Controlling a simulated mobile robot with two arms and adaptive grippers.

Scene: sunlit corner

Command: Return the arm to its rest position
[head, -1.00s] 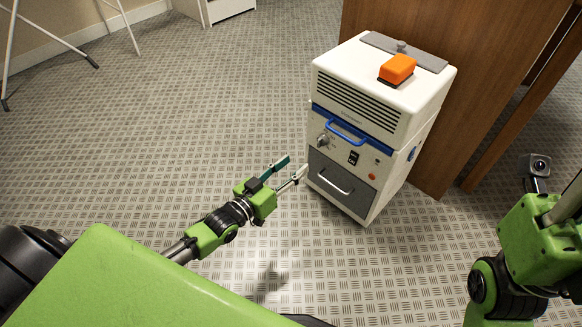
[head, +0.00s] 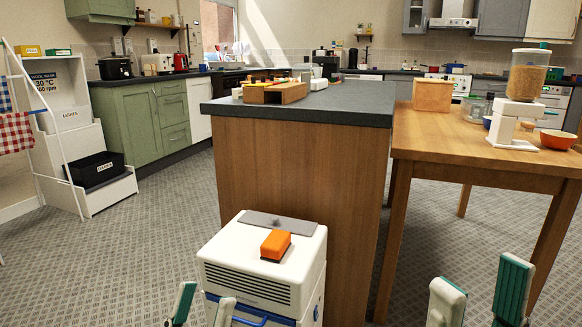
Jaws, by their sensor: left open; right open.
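My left gripper (head: 204,306) shows only its fingertips at the bottom edge of the head view. They are spread apart with nothing between them, just in front of the white boxy appliance (head: 248,262). My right gripper (head: 480,298) also shows only its fingers, at the bottom right. They are wide apart and empty, in front of the wooden table's legs. The rest of both arms is out of the frame, so their full pose is hidden.
An orange block (head: 275,245) sits on the appliance. Behind it stands a wooden island (head: 300,205) with a dark top. A wooden table (head: 440,150) stands right, holding a food dispenser (head: 522,90). Patterned floor (head: 130,250) is clear at left.

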